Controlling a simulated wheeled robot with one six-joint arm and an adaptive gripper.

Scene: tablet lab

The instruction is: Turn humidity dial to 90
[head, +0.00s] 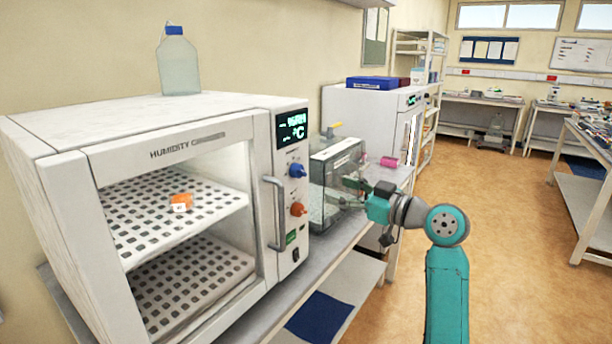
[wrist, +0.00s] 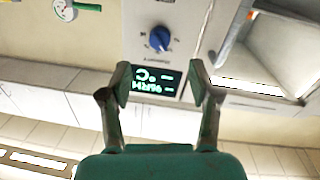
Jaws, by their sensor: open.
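The white humidity chamber (head: 170,145) stands on the bench at the left, its window door closed. Its right-hand panel carries a lit green display (head: 292,127), a blue dial (head: 297,170) and an orange dial (head: 298,209). The small dial markings are too blurred to read. My gripper (head: 348,192) is open and empty, to the right of the panel and apart from both dials. In the wrist view, which looks upside down, the open fingers (wrist: 160,82) frame the display (wrist: 153,79), with the blue dial (wrist: 159,39) just above and beyond them.
The chamber's door handle (head: 277,213) sticks out beside the dials. A clear box (head: 335,165) stands behind my gripper, with a pink item (head: 389,162) nearby. A bottle (head: 177,62) stands on the chamber. The floor at the right is open. A gauge (wrist: 64,9) shows in the wrist view.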

